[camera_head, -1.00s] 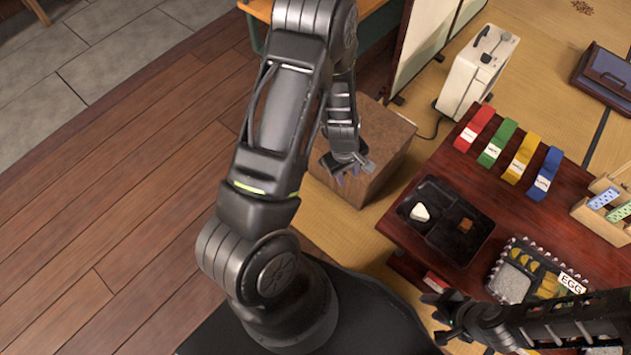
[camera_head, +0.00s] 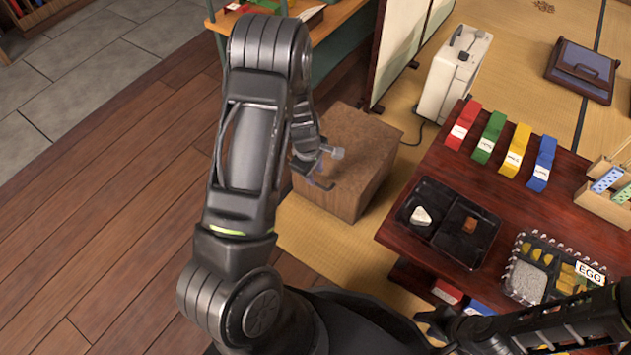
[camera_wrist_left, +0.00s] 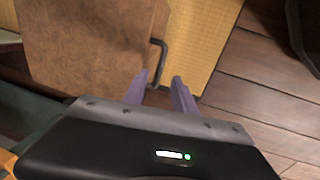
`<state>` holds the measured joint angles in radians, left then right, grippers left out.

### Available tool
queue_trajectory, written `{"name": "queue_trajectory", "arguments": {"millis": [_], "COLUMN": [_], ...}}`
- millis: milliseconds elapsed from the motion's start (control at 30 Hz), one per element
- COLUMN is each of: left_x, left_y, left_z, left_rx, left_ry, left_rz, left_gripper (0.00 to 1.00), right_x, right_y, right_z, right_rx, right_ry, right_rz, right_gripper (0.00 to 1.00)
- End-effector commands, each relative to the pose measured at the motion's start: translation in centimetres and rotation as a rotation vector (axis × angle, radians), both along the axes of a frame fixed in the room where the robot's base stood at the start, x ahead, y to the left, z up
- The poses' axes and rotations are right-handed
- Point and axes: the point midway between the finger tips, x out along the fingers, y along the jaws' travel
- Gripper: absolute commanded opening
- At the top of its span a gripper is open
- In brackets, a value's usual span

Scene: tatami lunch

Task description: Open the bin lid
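The bin is a brown box (camera_head: 362,150) standing on the tatami left of the low red table. Its brown top (camera_wrist_left: 85,40) fills the upper left of the left wrist view, and it looks closed. A dark bent handle (camera_wrist_left: 163,55) sticks out at its edge. My left gripper (camera_head: 322,172) is at the bin's left side in the head view. In the left wrist view its two purple fingers (camera_wrist_left: 160,90) are apart, with the handle's near end close to the gap; contact cannot be told. My right gripper (camera_head: 430,325) looks open and empty by the table's near edge.
The red table (camera_head: 415,240) holds a black tray (camera_head: 440,195), coloured bands and a food box labelled EGG. A white case (camera_head: 452,75) and a folding screen stand behind the bin. Wooden floor (camera_head: 110,220) is clear on the left.

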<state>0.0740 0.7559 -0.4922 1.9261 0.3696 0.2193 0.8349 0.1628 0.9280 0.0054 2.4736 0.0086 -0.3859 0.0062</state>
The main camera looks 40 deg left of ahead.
Motion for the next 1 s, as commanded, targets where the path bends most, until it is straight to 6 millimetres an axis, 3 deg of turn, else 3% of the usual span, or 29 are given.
{"name": "queue_trajectory", "arguments": {"millis": [100,300,667,1000], "left_x": [0.3,0.8,1.0,0.9], "left_y": [0.0,0.0,0.0,0.0], "left_z": [-2.5,-4.9,-5.2,-5.2], "left_rx": [-0.001,-0.001,-0.001,-0.001], "left_ry": [0.002,0.001,0.000,0.000], "left_rz": [-0.001,-0.001,-0.001,-0.001], "left_gripper": [0.33,0.33,0.33,0.06], "right_x": [0.1,0.4,0.5,0.5], "right_y": [0.0,0.1,0.1,0.1], "right_z": [-1.5,-2.7,-2.8,-2.8], "right_rx": [-0.001,-0.002,-0.002,-0.002], "right_ry": [-0.003,-0.010,-0.013,-0.013], "right_rz": [-0.002,-0.005,-0.006,-0.006], "right_gripper": [0.36,0.36,0.36,0.36]}}
